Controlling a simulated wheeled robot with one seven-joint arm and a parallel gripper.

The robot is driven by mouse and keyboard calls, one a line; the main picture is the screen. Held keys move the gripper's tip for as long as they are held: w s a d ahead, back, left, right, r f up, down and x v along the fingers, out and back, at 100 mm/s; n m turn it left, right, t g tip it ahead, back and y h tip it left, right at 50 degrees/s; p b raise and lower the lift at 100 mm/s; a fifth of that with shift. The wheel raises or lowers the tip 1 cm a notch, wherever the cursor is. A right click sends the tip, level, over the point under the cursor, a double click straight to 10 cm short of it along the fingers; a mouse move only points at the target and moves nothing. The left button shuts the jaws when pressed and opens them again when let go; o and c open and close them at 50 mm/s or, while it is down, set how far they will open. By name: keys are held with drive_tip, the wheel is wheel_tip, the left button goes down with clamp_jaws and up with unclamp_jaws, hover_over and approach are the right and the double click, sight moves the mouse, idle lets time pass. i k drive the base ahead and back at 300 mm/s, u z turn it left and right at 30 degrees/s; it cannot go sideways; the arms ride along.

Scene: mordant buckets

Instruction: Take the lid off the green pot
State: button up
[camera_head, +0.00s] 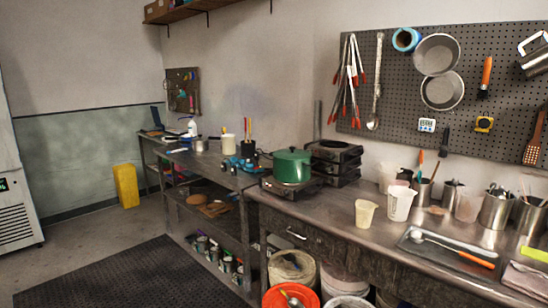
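The green pot (291,170) stands upright on a dark hot plate (291,187) on the metal bench, near the middle of the view. Its green lid (292,153) sits on top of it, with a small dark knob at the centre. My gripper is not in view, so its state is hidden.
Stacked dark burners (335,152) stand right behind the pot. A blue device (243,165) is to its left. A cream beaker (365,213) and a white jug (400,203) stand to its right on the bench (335,195). Buckets sit below.

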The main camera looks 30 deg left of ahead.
sight(292, 153)
drive_tip(key=u, duration=1.4)
drive_tip(key=k, duration=0.45)
drive_tip(key=u, duration=0.9)
drive_tip(key=i, duration=3.55)
drive_tip(key=z, duration=0.9)
drive_tip(key=i, duration=1.2)
drive_tip(key=z, duration=1.8)
drive_tip(key=i, duration=0.85)
drive_tip(key=z, duration=0.7)
